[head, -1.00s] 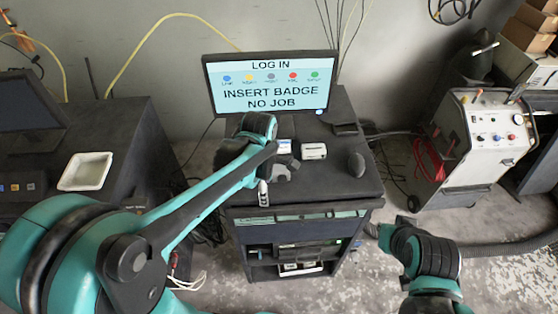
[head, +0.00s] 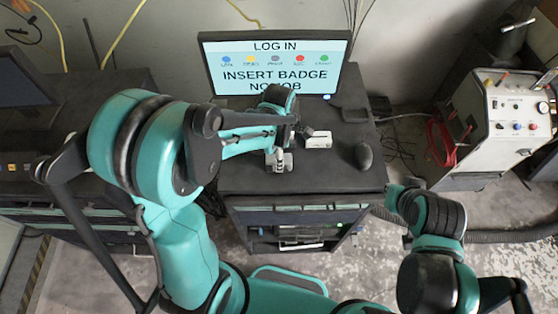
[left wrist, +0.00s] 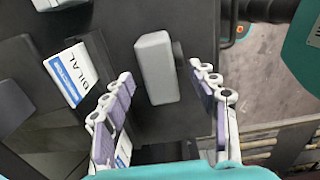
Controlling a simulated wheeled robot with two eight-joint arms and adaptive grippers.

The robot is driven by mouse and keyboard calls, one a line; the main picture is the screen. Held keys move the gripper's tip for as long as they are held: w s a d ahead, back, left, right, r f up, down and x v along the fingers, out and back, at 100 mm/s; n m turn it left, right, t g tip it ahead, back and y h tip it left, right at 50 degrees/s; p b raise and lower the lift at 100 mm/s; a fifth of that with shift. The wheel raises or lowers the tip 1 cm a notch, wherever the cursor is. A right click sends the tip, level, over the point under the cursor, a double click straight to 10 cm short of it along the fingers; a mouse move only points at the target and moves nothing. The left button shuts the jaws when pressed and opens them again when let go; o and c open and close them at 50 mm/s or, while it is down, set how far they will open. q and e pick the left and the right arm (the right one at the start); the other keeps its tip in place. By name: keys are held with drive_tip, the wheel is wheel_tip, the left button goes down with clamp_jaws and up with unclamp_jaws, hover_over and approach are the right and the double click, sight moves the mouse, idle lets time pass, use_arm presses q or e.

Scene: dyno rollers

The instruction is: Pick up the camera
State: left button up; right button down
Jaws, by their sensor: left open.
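The camera (left wrist: 155,68) looks like a light grey box with a dark round part on its right side. It lies on the black cart top in the left wrist view. My left gripper (left wrist: 167,86) is open, its two fingers on either side of the lower end of the box, with a gap to each. In the head view my left gripper (head: 279,158) is over the front part of the cart top and mostly covers the camera. My right gripper (head: 391,192) is beside the cart's right front corner; its fingers cannot be made out.
A badge (left wrist: 70,75) lies left of the camera. A white box (head: 318,140) and a dark rounded object (head: 363,155) are on the cart top (head: 330,180). The monitor (head: 275,75) stands behind. A white machine (head: 505,120) is at right, with floor between.

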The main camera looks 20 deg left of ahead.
use_arm(q)
wheel_tip(320, 180, down, 2)
drive_tip(key=shift+w+f, duration=0.1)
drive_tip(key=shift+c, duration=0.3)
clamp_jaws()
